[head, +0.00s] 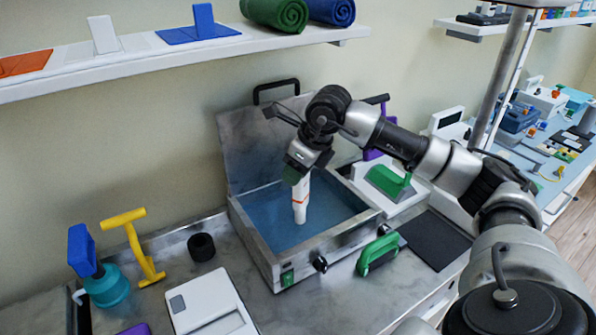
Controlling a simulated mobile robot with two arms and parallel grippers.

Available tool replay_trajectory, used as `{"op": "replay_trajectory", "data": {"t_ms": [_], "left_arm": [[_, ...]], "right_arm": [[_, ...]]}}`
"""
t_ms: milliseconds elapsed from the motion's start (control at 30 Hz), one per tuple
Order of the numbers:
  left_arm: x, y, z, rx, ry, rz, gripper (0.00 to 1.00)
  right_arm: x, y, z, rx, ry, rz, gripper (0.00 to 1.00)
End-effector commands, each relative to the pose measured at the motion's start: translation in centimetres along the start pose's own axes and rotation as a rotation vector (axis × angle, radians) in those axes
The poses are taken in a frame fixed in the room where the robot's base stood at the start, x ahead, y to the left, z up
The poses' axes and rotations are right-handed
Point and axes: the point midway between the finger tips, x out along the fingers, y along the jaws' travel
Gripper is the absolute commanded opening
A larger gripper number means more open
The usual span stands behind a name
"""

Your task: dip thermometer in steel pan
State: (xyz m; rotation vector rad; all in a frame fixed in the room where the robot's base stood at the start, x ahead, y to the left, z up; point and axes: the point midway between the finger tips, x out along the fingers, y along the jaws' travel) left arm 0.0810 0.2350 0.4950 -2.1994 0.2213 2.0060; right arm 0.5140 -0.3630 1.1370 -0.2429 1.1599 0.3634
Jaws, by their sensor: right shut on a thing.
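The steel pan (262,258) stands on the counter with its lid (240,150) raised at the back and blue liquid (262,215) inside. My right gripper (297,174) points down over the pan and is shut on the thermometer (300,203), a white stick with an orange band. The thermometer hangs nearly upright inside the pan's outline, its lower end over the blue liquid. I cannot tell whether that end touches the liquid. The gripper hides the thermometer's upper end. My left gripper is not in view.
A green-handled tool (377,254) lies right of the pan, with a dark mat (435,240) beyond. A black cup (202,247), yellow tool (136,246), teal bottle (104,286) and white device (210,303) are to the left. A wall shelf (180,55) runs above.

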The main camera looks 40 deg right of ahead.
Motion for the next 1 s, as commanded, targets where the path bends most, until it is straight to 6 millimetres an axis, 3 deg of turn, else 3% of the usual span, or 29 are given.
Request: {"op": "replay_trajectory", "data": {"t_ms": [600, 1000], "left_arm": [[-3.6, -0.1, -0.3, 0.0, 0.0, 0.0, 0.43], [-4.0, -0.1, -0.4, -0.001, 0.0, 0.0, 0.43]], "right_arm": [[-4.9, 0.0, 2.0, 0.0, 0.0, 0.0, 0.05], [-5.5, 0.0, 2.3, 0.0, 0.0, 0.0, 0.05]]}}
